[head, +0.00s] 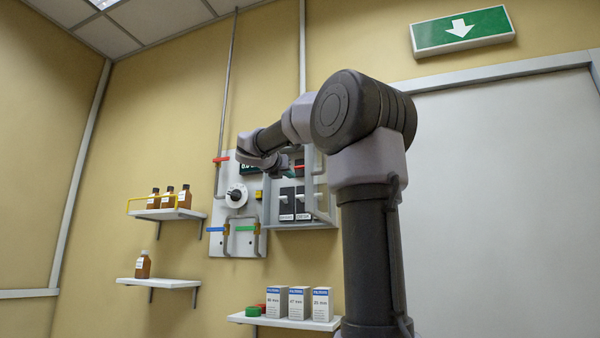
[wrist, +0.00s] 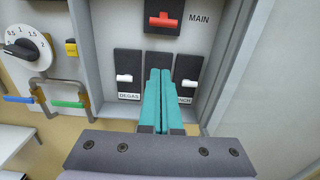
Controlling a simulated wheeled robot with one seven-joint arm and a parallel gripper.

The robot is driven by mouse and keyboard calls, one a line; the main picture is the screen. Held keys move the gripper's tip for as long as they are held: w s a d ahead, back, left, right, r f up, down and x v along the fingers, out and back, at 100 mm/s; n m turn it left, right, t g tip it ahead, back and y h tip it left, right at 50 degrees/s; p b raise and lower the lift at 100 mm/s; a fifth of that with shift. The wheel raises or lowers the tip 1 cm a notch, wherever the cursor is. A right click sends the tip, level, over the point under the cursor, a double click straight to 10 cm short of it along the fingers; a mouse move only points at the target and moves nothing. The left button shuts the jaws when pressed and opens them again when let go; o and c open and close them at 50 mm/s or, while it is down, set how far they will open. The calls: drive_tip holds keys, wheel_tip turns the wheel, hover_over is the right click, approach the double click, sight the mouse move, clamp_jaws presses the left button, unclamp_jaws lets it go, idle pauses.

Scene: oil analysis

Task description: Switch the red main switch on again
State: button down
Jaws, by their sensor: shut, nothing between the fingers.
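The red main switch (wrist: 162,21) is at the top of the wrist view, on a black plate beside the label MAIN. Its wide red bar sits low on the plate. In the head view a small red part (head: 299,167) shows beside my gripper. My gripper (wrist: 157,72) is shut and empty, its two teal fingers together. In the wrist picture the fingertips are below the red switch, between two white switches, with a visible gap to the red bar. The teal fingers also show in the head view (head: 290,174).
The DEGAS switch (wrist: 125,78) is left of my fingers. Another white switch (wrist: 187,83) is close on the right, its label partly hidden. The raised grey box frame (wrist: 232,70) borders the switches. A dial (wrist: 22,48) and coloured valve handles are on the left.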

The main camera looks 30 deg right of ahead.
sight(303, 167)
drive_tip(key=shift+d, duration=0.1)
drive_tip(key=x, duration=1)
drive_tip(key=shift+w, duration=0.1)
drive_tip(key=r, duration=0.1)
drive_tip(key=s+a+r, duration=0.1)
drive_tip(key=shift+r, duration=0.35)
drive_tip(key=shift+w+r, duration=0.1)
drive_tip(key=shift+r, duration=0.1)
drive_tip(key=shift+a+r, duration=0.1)
drive_tip(key=shift+r, duration=0.15)
